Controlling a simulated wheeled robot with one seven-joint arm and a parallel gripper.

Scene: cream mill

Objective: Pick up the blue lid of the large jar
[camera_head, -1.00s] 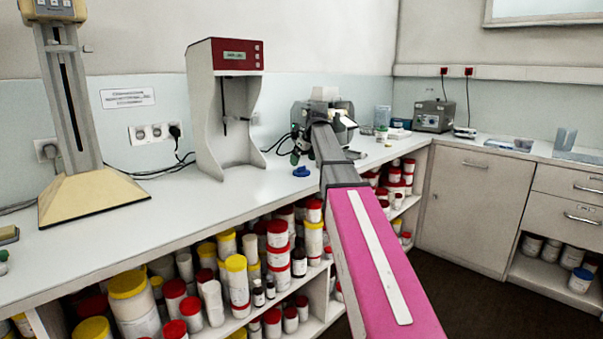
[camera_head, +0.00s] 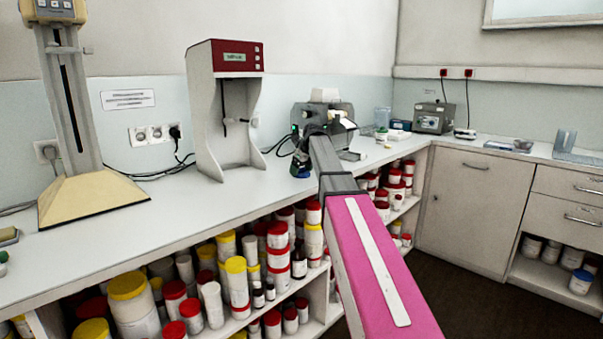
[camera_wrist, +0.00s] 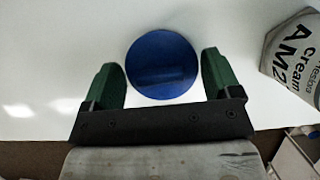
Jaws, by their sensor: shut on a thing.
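The round blue lid (camera_wrist: 163,62) lies between the two green fingers of my gripper (camera_wrist: 163,82) in the wrist view. Both fingertips touch its rim on opposite sides, and the gripper is shut on it. In the head view the blue lid (camera_head: 300,172) is a small patch at the white counter, under my gripper (camera_head: 301,160). It is too small there to tell whether it still touches the counter. A white jar (camera_wrist: 292,55) with printed text, "cream", stands to the right in the wrist view, apart from the fingers, partly cut off.
A white stand with a red top (camera_head: 224,55) rises from the counter left of my gripper. A cream-based column machine (camera_head: 95,195) stands further left. Shelves below hold many red- and yellow-lidded jars. The counter (camera_head: 180,215) between the machines and its front edge is mostly clear.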

